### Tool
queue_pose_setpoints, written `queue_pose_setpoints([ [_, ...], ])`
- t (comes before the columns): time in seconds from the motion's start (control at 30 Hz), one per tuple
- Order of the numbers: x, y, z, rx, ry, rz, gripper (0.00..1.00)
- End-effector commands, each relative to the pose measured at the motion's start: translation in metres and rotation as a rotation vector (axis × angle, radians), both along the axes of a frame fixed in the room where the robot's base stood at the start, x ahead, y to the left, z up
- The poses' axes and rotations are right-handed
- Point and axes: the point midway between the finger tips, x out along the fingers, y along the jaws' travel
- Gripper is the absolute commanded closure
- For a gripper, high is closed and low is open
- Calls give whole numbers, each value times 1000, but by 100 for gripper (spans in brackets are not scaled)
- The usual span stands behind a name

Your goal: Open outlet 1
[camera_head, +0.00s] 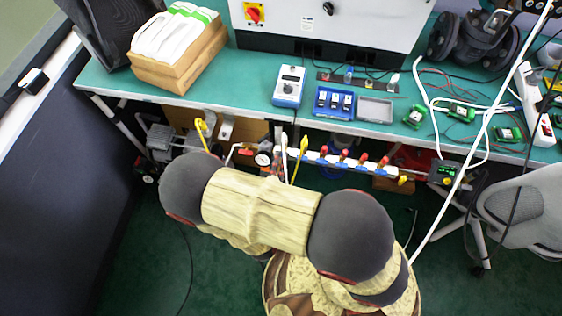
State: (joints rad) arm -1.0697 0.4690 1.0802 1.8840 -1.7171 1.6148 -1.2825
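A white manifold pipe (334,161) runs beneath the front edge of the bench, with a row of several small outlet valves with red handles (363,159) and blue parts. No number labels are readable, so I cannot tell which one is outlet 1. The handle positions are too small to tell. A yellow handle (299,159) stands upright at the left end of the row. Another yellow handle (201,129) is farther left. My arm (262,210) crosses the foreground below the pipe and hides what lies behind it. My gripper does not show.
The green-topped bench (240,88) carries a blue meter (288,86), a blue tray (333,103) and circuit boards. A pressure gauge (262,159) sits left of the pipe. White cables hang at the right, near a grey chair (525,210). A dark panel (65,190) stands left.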

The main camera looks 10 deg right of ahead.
Motion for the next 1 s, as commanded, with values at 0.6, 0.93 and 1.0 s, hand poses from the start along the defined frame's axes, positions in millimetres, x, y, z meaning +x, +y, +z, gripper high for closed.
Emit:
queue_pose_setpoints([
  [0.6, 4, -1, 0, 0, 0, 0, 87],
  [0.93, 4, -1, 0, 0, 1, 0, 100],
  [1.0, 4, -1, 0, 0, 1, 0, 100],
])
